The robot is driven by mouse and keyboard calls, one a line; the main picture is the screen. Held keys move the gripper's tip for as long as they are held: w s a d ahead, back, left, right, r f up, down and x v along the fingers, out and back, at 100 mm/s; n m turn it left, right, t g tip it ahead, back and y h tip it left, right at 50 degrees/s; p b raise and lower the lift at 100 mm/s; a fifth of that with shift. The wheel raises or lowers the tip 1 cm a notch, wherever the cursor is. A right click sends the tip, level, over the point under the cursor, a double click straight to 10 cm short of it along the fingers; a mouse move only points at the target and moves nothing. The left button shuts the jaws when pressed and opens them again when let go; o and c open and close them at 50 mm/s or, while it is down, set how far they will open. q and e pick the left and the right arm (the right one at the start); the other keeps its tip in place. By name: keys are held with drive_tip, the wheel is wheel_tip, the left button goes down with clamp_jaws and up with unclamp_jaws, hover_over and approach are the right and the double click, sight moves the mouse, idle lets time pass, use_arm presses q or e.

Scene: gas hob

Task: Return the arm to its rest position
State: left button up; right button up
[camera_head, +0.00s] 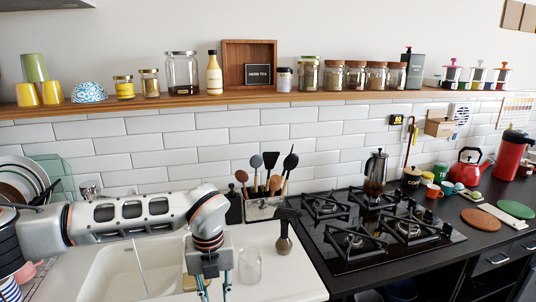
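My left arm (120,218) comes in from the left, reaches across above the sink and bends down at the wrist. My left gripper (214,290) hangs from it, pointing down over the white counter near the sink's right side. Its two fingers, with teal strips, stand apart with a gap between them, and nothing shows in the gap. The fingertips are at or past the bottom edge of the picture. A clear glass jar (250,267) stands just right of the gripper, apart from it in the picture. My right gripper is not in view.
The white sink (115,272) lies below the arm. Plates (22,180) stand at the left.

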use_arm(q)
drive_tip(key=s+d+f+m+g+h, duration=0.25)
drive_tip(key=s+d+g+h, duration=0.4)
drive_tip(key=s+d, duration=1)
drive_tip(key=s+d+r+n+t+h, duration=0.2)
drive_tip(key=d+r+n+t+h, duration=0.1)
drive_tip(key=d+r+h, duration=0.85)
drive_tip(key=w+a+n+t+h, duration=0.2)
drive_tip(key=w+a+n+t, duration=0.65)
drive_tip(key=n+t, duration=0.45)
drive_tip(key=w+a+f+n+t+y, duration=0.4)
drive_tip(key=a+f+n+t+y, duration=0.2)
drive_tip(key=f+n, duration=0.1)
drive_tip(key=s+a+f+n+g+y, duration=0.1)
drive_tip(key=s+a+f+n+y, duration=0.2)
drive_tip(key=a+f, duration=0.5)
drive_tip(key=s+a+f+n+y, duration=0.2)
drive_tip(key=a+f+n+y, duration=0.3)
drive_tip(key=f, duration=0.5)
drive_tip(key=s+a+f+g+y, duration=0.3)
drive_tip(key=s+a+f, duration=0.5)
drive_tip(key=s+f, duration=0.1)
drive_tip(key=shift+a+f+g, duration=0.25)
drive_tip(key=shift+f+g, duration=0.1)
